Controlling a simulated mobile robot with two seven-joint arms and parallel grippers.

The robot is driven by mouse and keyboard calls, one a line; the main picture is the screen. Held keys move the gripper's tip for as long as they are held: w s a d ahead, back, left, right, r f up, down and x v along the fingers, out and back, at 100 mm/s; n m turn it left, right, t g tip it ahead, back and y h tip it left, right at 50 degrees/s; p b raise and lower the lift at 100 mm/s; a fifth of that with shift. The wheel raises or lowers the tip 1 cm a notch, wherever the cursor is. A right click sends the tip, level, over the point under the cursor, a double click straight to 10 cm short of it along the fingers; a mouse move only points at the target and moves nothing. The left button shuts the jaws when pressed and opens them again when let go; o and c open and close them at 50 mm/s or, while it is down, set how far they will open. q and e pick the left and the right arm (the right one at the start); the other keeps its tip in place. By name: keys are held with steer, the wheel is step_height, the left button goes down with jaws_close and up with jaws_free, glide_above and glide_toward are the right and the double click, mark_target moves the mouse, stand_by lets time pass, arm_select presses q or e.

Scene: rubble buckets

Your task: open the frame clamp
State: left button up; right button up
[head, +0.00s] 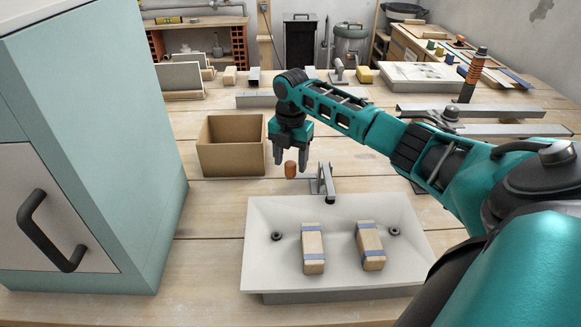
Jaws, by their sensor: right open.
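A small grey metal clamp-like piece (326,183) stands at the back edge of the pale basin, a little right of its middle. I cannot tell for sure that it is the frame clamp. A short brown wooden knob (291,170) is just left of it; whether they are joined is unclear. My right gripper (290,160) points down with its fingers apart, one on each side of the knob's top as seen here. I cannot tell whether they touch it. My left gripper is out of view.
The basin (265,215) holds two blue-banded wooden blocks (313,247) (370,245). An open cardboard box (231,160) stands left of my gripper. A teal cabinet (110,130) blocks the left. Metal bars (470,111) and an orange-handled tool (474,72) are at right.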

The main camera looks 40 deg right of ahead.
steer(key=shift+f, duration=1.3)
steer(key=shift+c, duration=0.4)
jaws_close()
